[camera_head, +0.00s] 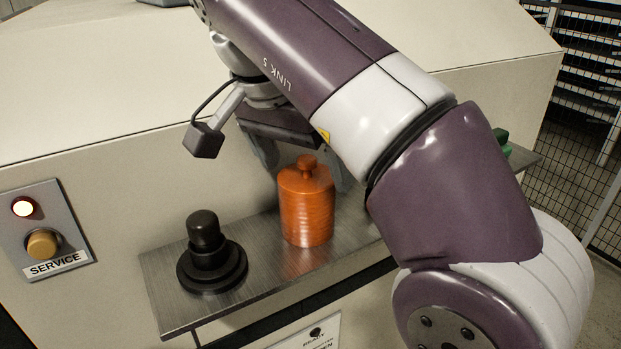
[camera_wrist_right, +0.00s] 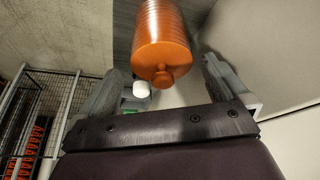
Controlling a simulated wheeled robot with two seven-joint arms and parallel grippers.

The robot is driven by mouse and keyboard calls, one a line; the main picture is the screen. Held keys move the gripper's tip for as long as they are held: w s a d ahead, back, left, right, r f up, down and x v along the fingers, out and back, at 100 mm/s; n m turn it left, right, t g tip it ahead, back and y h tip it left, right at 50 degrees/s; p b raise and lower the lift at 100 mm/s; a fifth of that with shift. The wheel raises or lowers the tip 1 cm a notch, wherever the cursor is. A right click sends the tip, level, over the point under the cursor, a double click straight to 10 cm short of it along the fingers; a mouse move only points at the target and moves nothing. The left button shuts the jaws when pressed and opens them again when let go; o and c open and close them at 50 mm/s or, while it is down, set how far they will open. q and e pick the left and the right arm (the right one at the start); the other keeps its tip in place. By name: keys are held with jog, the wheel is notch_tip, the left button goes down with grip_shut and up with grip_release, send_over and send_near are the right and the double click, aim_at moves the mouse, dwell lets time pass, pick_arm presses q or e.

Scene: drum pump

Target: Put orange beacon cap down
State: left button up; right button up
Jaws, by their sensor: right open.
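The orange beacon cap (camera_head: 306,207), a ribbed cylinder with a small knob on top, stands upright on the metal shelf (camera_head: 180,312). My right gripper (camera_head: 305,170) is open behind the cap in the head view, with its fingers partly hidden by the cap and my arm. In the right wrist view the cap (camera_wrist_right: 163,45) lies ahead between the two open fingers (camera_wrist_right: 172,82), with gaps on both sides. The left gripper is not in view.
A black stepped knob (camera_head: 212,255) stands on the shelf left of the cap. A service panel (camera_head: 45,235) with a lit lamp and a yellow button is on the cream housing. A green item (camera_head: 502,140) shows at the shelf's far right. Mesh fencing stands at the right.

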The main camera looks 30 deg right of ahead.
jog(key=p+v, duration=0.3)
jog(key=v, duration=0.3)
jog(key=shift+r+p, duration=0.25)
jog(key=shift+p, duration=0.15)
jog(key=shift+s+a+r, duration=0.15)
jog(key=shift+s+a, duration=0.05)
jog(key=shift+w, duration=0.15)
